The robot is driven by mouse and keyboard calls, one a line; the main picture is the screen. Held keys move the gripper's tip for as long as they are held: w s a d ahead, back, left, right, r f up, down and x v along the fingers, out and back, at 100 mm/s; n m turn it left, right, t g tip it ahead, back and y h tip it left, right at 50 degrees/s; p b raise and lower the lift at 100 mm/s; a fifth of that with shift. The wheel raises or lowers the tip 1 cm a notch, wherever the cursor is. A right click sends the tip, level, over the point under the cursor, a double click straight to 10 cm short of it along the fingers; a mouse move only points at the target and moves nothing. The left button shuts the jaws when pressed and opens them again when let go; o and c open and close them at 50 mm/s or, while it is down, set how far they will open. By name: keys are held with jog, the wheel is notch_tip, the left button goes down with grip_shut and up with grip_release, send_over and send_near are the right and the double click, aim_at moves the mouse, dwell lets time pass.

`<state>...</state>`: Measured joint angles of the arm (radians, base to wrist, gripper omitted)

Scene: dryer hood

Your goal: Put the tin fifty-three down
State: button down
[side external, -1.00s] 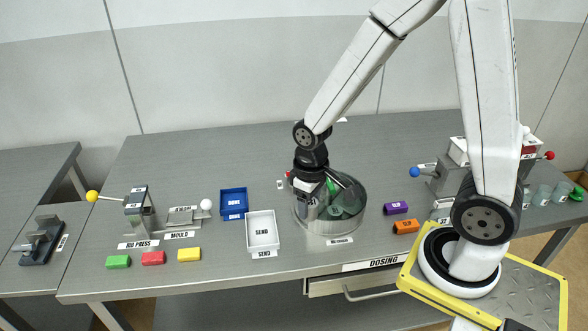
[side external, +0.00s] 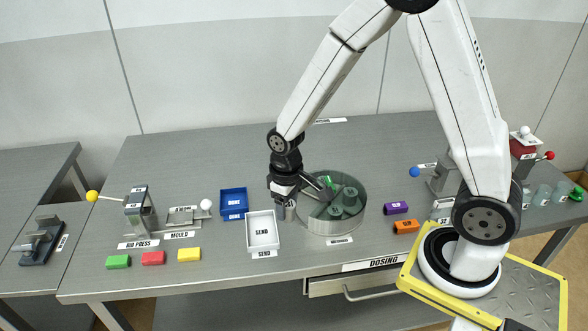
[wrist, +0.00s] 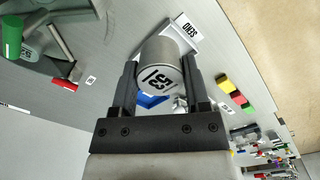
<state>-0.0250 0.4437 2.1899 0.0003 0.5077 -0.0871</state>
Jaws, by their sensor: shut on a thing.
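My gripper (side external: 287,201) is shut on a grey cylindrical tin, which shows below the jaws (side external: 290,212). In the wrist view the tin (wrist: 162,72) sits between both fingers, and its pale end face reads 53. In the side view the tin is over the gap between the white SEND tray (side external: 276,236) and the round grey dish (side external: 335,228). It looks raised above the table, but the exact height is hard to tell.
A blue bin (side external: 233,192) stands behind the SEND tray. Purple (side external: 396,208) and orange (side external: 406,227) blocks lie right of the dish. The table behind the dish is clear.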

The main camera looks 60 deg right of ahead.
jog(key=w+f, duration=0.2)
jog(key=w, duration=0.2)
send_over(262, 232)
jog(key=shift+s+f, duration=0.2)
jog(key=shift+f, duration=2.25)
jog(key=shift+w+f, duration=0.25)
jog(key=shift+f, duration=1.6)
jog(key=shift+f, duration=0.1)
jog(key=shift+c, duration=0.3)
grip_release()
